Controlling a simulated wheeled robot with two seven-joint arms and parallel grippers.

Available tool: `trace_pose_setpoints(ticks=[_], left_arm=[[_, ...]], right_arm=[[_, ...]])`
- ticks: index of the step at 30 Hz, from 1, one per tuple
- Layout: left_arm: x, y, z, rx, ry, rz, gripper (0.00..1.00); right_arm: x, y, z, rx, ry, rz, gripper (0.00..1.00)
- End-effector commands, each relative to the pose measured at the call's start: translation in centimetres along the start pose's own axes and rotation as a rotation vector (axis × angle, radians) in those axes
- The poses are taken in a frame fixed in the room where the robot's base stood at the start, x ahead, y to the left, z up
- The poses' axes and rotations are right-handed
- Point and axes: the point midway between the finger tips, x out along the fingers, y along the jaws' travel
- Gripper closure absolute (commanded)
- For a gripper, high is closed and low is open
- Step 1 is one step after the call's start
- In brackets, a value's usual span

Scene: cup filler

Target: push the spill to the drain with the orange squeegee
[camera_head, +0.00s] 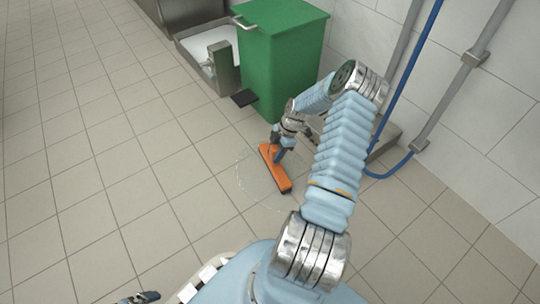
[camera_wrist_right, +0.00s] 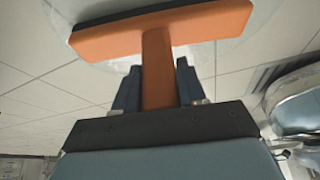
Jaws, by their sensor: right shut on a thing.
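The orange squeegee (camera_head: 268,160) rests low at the tiled floor, its long head slanting from upper left to lower right. My right gripper (camera_head: 283,141) is shut on its handle. In the right wrist view the orange handle (camera_wrist_right: 158,70) stands between the two dark fingers, with the wide head beyond. The spill (camera_head: 250,182) is a faint, clear patch with a thin outline, and the squeegee head lies over it. I cannot make out the drain for sure. My left gripper (camera_head: 137,296) shows only as dark bits at the bottom edge, cut off by the frame.
A green bin (camera_head: 280,55) with a black pedal (camera_head: 243,97) stands behind the squeegee. A low white basin (camera_head: 222,42) is beside it. Blue and grey pipes (camera_head: 412,60) run down the right wall to a low step. The floor to the left is clear.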

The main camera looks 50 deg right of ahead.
Motion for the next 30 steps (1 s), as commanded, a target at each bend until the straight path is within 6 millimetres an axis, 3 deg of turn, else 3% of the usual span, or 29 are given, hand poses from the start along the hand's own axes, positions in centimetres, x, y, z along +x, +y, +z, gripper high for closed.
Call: trace_pose_setpoints(ticks=[30], left_arm=[[0.0, 0.0, 0.0, 0.0, 0.0, 0.0, 0.0]], right_arm=[[-2.5, 1.3, 5.8, 0.003, 0.001, 0.001, 1.0]])
